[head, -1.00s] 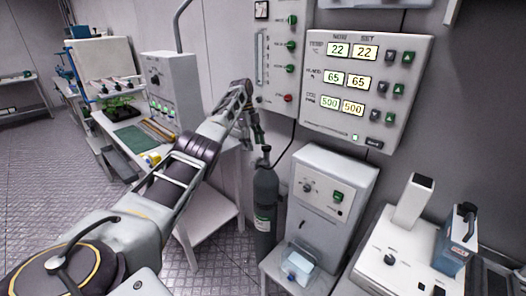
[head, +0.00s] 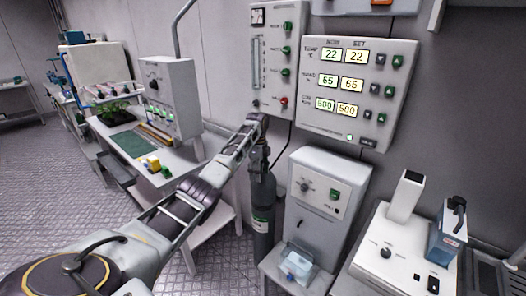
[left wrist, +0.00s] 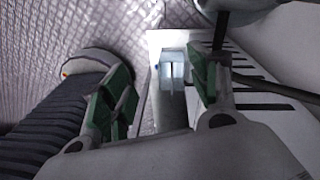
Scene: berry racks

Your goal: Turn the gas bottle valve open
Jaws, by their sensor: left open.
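The gas bottle (head: 263,215) is a dark grey upright cylinder with a pale label, standing left of the grey cabinet in the head view. My left gripper (head: 259,147) is at the bottle's top and overlaps it in that view. The valve is mostly hidden behind the gripper, and I cannot tell whether they touch. In the left wrist view the gripper (left wrist: 162,92) is open, its two green-padded fingers apart with nothing visibly held between them. I cannot make out the valve clearly there. My right gripper is in neither view.
The grey cabinet (head: 327,190) stands close right of the bottle, with a clear box (head: 298,258) on its low ledge. The wall control panel (head: 358,95) and flow-meter panel (head: 271,65) are above. A white bench (head: 190,165) stands at left.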

